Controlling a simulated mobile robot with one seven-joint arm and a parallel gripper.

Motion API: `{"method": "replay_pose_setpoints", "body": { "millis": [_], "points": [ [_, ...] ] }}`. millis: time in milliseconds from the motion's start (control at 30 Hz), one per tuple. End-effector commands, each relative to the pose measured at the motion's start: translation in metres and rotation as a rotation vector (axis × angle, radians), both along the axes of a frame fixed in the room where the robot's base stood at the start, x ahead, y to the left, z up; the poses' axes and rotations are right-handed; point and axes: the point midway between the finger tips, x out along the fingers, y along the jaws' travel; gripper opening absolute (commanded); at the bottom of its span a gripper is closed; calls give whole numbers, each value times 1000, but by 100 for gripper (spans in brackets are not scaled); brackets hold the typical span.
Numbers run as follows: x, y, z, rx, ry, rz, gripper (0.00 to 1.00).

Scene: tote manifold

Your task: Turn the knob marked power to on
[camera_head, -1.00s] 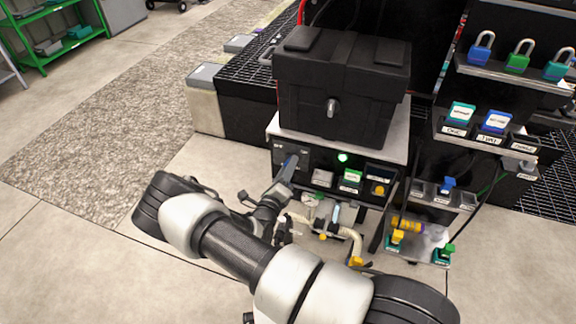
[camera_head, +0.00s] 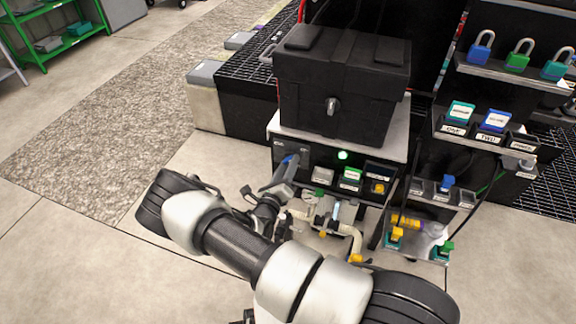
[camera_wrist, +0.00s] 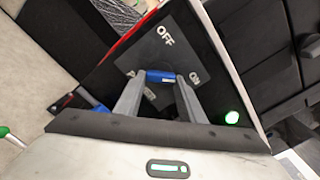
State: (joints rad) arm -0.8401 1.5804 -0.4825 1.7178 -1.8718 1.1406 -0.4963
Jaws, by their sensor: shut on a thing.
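The knob (camera_wrist: 160,76) shows as a blue piece between my fingertips in the wrist view. It sits on a dark plate (camera_wrist: 152,45) with OFF at the top and ON to the right; a further label at the left is partly hidden. My gripper (camera_wrist: 160,92) is shut on the knob, one finger on each side. Most of the knob is hidden, and I cannot tell which mark it points to. In the head view my gripper (camera_head: 284,168) is at the left end of the dark panel front, where a bit of the blue knob (camera_head: 290,159) shows.
A green light (camera_head: 342,155) is lit on the panel, also in the wrist view (camera_wrist: 232,117). A black case (camera_head: 340,85) stands on top. Pale pipes (camera_head: 345,231) with yellow parts lie below. Padlocks (camera_head: 481,47) and small boxes stand on shelves at right.

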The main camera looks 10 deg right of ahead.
Motion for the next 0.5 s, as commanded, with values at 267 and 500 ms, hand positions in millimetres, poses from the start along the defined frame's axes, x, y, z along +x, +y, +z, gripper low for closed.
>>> {"method": "replay_pose_setpoints", "body": {
  "millis": [267, 500],
  "points": [
    [0, 0, 0, 2, 1, 0, 55],
    [-4, 3, 0, 1, 1, 1, 55]
  ]
}}
